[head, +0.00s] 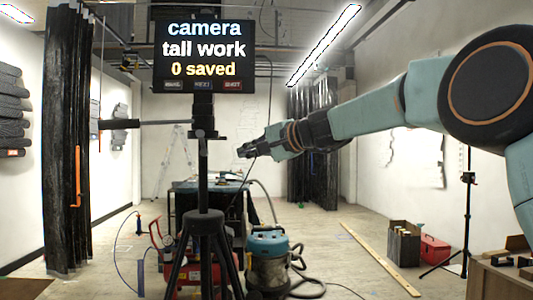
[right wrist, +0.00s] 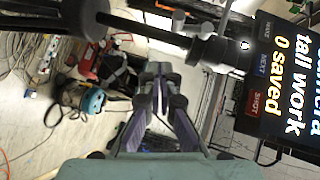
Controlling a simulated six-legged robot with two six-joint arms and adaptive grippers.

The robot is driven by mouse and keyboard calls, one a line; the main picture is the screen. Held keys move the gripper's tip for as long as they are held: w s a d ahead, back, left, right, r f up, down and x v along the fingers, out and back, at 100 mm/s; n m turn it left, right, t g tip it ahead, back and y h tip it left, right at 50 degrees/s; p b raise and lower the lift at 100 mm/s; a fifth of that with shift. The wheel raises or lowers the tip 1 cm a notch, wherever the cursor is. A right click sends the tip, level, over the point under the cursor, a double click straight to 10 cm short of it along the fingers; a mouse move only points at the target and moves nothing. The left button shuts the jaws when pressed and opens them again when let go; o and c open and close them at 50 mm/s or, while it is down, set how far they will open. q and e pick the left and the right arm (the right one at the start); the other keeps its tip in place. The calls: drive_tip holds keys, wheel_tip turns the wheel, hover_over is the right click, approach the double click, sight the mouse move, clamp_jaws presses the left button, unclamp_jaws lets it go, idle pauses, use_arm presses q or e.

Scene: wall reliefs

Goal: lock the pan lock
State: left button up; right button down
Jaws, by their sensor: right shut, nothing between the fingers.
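A camera screen (head: 204,50) reads "camera tall work 0 saved" and stands on a black tripod (head: 208,232). Its head (head: 203,125) is below the screen, with a bar (head: 165,123) reaching left. I cannot tell which part is the pan lock. My right gripper (head: 243,150) is shut and empty, just right of the tripod column, apart from it in the picture. The screen (right wrist: 285,85) is at right. My left gripper is out of view.
A teal vacuum (head: 268,258) with a hose stands on the floor behind the tripod. A dark table (head: 210,188) is further back. A red box (head: 433,250) and a light stand (head: 467,215) are at right. Black curtains (head: 68,140) hang at left.

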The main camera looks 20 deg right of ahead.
drive_tip(key=v, duration=0.3)
drive_tip(key=f+v, duration=0.1)
drive_tip(key=v, duration=0.1)
drive_tip(key=shift+s+d+r, duration=0.1)
drive_tip(key=shift+s+d, duration=0.1)
drive_tip(key=shift+s, duration=0.1)
drive_tip(key=shift+w+d, duration=0.1)
drive_tip(key=shift+w, duration=0.05)
